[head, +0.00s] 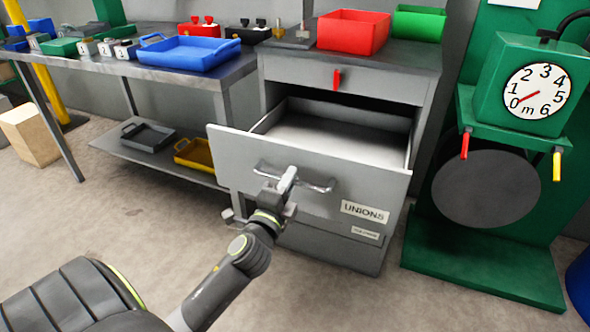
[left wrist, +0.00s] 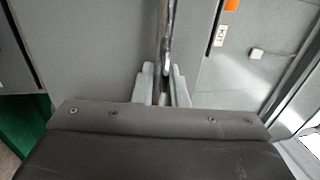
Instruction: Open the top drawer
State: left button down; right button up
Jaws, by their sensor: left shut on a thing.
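The grey drawer (head: 372,182) under the cabinet's top section is pulled well out, and its pale interior is visible and looks empty. Its front bears a "UNIONS" label (head: 365,212) and a metal bar handle (head: 318,186). My left gripper (head: 286,181) is shut on the left part of this handle. In the left wrist view the bar (left wrist: 168,38) runs between the fingers of the left gripper (left wrist: 162,90). My right gripper is not in view.
A red lever (head: 337,79) sits on the grey panel above the drawer. Red (head: 353,31) and green (head: 418,23) bins stand on the cabinet top. A bench with a blue tray (head: 188,53) is left; a green dial machine (head: 535,92) stands right. Floor in front is clear.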

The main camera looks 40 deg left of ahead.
pick_arm(q)
jog(key=shift+s+d, duration=0.1)
jog(key=shift+s, duration=0.35)
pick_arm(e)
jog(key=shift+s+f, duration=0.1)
pick_arm(q)
jog(key=c, duration=1.5)
grip_release()
jog(key=shift+c, duration=0.2)
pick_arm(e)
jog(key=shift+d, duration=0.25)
